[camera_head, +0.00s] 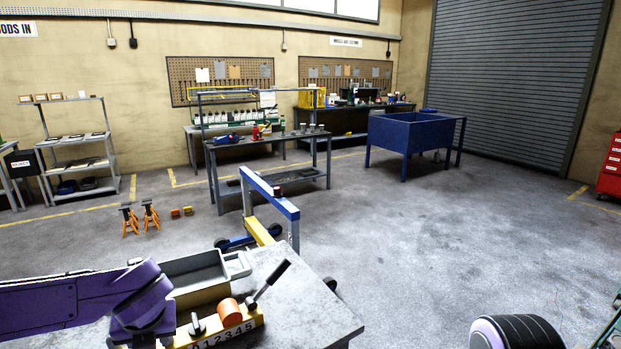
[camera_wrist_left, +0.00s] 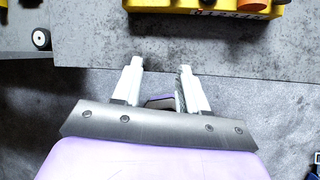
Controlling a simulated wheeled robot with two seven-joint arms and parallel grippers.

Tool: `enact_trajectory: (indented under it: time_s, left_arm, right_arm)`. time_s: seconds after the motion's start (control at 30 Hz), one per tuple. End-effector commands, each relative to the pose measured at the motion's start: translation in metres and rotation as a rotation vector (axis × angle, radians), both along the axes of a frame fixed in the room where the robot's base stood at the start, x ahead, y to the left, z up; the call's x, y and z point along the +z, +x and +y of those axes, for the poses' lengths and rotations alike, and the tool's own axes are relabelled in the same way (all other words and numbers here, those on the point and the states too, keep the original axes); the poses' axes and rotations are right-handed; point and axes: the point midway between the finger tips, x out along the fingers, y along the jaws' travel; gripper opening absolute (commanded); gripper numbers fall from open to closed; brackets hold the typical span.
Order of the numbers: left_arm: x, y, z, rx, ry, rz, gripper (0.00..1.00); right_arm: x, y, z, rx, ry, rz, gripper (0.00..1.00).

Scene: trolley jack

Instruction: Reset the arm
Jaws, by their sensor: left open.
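My left arm (camera_head: 90,300) is purple and reaches in from the left over the worktop. Its gripper is hidden behind the wrist in the head view. In the left wrist view my left gripper (camera_wrist_left: 160,75) is open and empty, with two white fingers apart over the worktop's edge. A yellow box (camera_head: 250,322) marked with digits lies on the grey worktop (camera_head: 325,315). It carries an orange knob (camera_head: 229,312) and a black lever (camera_head: 268,284) tilted up to the right. The yellow box (camera_wrist_left: 200,5) also shows ahead of the fingers, apart from them. My right gripper is out of view.
A grey tray (camera_head: 195,268) sits on the worktop behind the yellow box. A blue and yellow wheeled frame (camera_head: 270,205) stands beyond the worktop. Orange jack stands (camera_head: 130,218) are on the floor at left. The floor at right is mostly clear, up to a blue bin (camera_head: 405,135).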

Motion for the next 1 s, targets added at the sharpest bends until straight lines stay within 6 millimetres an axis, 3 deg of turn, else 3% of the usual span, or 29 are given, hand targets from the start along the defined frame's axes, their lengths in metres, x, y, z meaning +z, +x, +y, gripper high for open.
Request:
enact_trajectory:
  time_s: [0.27, 0.47, 0.57, 0.7, 0.8, 1.0]
  left_arm:
    - [-0.074, -0.009, 0.005, -0.318, 0.283, 0.144, 0.43]
    - [-0.156, -0.040, 0.009, -0.787, 0.575, 0.355, 0.43]
    - [-0.204, -0.070, 0.008, -1.127, 0.716, 0.496, 0.43]
    - [-0.264, -0.130, 0.006, -1.676, 0.851, 0.690, 0.43]
    - [-0.294, -0.177, 0.004, -2.046, 0.887, 0.787, 0.43]
    - [-0.327, -0.268, 0.005, -2.700, 0.850, 0.870, 0.43]
  right_arm:
    - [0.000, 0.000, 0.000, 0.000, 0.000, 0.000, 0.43]
    - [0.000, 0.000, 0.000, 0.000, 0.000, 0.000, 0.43]
    - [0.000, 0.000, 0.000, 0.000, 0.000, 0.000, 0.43]
    - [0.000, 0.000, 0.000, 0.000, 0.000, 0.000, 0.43]
    - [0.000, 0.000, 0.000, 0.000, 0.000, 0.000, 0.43]
    - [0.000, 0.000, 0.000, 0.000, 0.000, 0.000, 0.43]
